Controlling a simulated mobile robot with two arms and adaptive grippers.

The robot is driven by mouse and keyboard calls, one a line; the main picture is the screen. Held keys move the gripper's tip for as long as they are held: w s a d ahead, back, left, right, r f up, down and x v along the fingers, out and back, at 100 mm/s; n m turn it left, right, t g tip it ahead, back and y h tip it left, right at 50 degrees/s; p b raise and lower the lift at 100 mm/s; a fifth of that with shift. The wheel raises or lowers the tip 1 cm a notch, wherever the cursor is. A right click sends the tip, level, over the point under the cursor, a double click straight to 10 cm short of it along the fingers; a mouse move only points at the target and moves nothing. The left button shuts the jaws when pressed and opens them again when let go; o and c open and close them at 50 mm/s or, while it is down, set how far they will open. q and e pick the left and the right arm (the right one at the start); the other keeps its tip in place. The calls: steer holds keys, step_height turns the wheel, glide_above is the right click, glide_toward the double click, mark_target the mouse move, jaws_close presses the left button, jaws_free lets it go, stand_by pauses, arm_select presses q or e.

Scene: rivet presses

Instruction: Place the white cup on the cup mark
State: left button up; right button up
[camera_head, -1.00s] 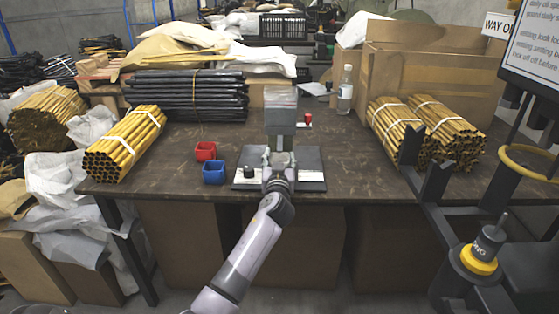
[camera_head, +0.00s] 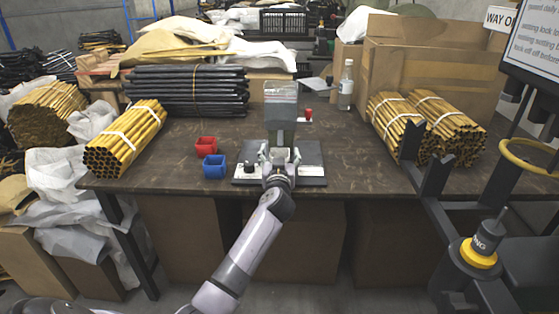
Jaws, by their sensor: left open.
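My left gripper (camera_head: 279,156) reaches up from the bottom of the head view to the front of the rivet press (camera_head: 281,99) on the table. Its fingers are spread apart. A small pale shape (camera_head: 281,155) shows between the fingers; it may be the white cup, but it is too small to be sure. The press stands on a dark base plate (camera_head: 312,160) with a white front strip (camera_head: 250,180). I cannot make out the cup mark; the gripper covers part of the plate. My right gripper is not in view.
A black knob (camera_head: 249,167) stands on the plate's left. Blue (camera_head: 214,167) and red (camera_head: 206,146) bins sit left of it. Yellow tube bundles (camera_head: 126,138) and a clear bottle (camera_head: 346,86) are on the table (camera_head: 350,160). A dark stand with a yellow ring (camera_head: 478,254) is front right.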

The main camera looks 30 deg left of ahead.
arm_select(q)
steer(key=v, duration=1.1)
steer(key=s+d+f+m+g+h, duration=0.2)
steer(key=s+d+f+g, duration=0.1)
steer(key=s+f, duration=0.45)
steer(key=s+d+f+m+g+h, duration=0.1)
steer(key=s+d+f+g+h, duration=0.15)
steer(key=s+f, duration=0.5)
steer(key=s+d+f+m+g+h, duration=0.2)
steer(key=s+d+f, duration=0.3)
steer(key=s, duration=0.3)
steer(key=s+d+f+m+g+h, duration=0.3)
steer(key=s+d+f+g, duration=0.1)
steer(key=s, duration=0.5)
steer(key=shift+s+d+f+p, duration=0.35)
steer(key=shift+d+f, duration=0.2)
steer(key=shift+d, duration=0.5)
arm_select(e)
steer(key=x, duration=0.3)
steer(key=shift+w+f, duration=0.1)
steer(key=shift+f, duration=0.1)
arm_select(q)
steer(key=shift+w, duration=0.1)
